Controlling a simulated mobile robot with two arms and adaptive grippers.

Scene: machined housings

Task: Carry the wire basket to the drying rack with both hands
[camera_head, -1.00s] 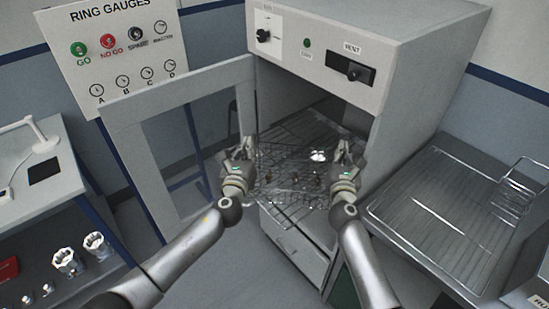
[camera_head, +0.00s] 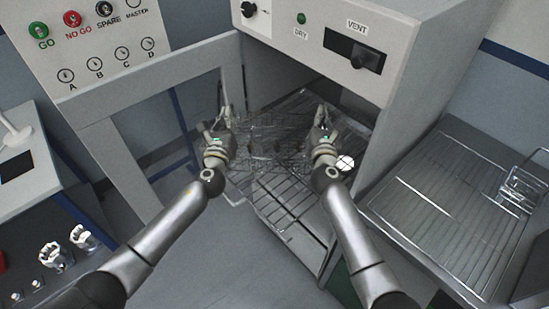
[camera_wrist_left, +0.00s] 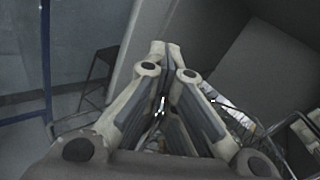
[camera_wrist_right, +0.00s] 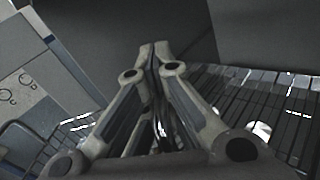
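The wire basket (camera_head: 272,150) is a dark, thin mesh held between my two grippers, at the open front of the grey drying cabinet. What it holds is hard to make out. My left gripper (camera_head: 226,118) is closed at the basket's left side, and its fingertips meet in the left wrist view (camera_wrist_left: 166,48). My right gripper (camera_head: 321,114) is closed at the right side, its tips together in the right wrist view (camera_wrist_right: 153,48). The handles between the fingers are mostly hidden. A wire drying rack (camera_head: 440,215) lies in a metal tray at the right.
The cabinet (camera_head: 400,65) has its door (camera_head: 165,100) swung open to the left. A wire shelf (camera_head: 290,205) sticks out below the basket. A small wire holder (camera_head: 522,185) stands on the right rack, whose middle is clear. A bench (camera_head: 30,165) stands at the left.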

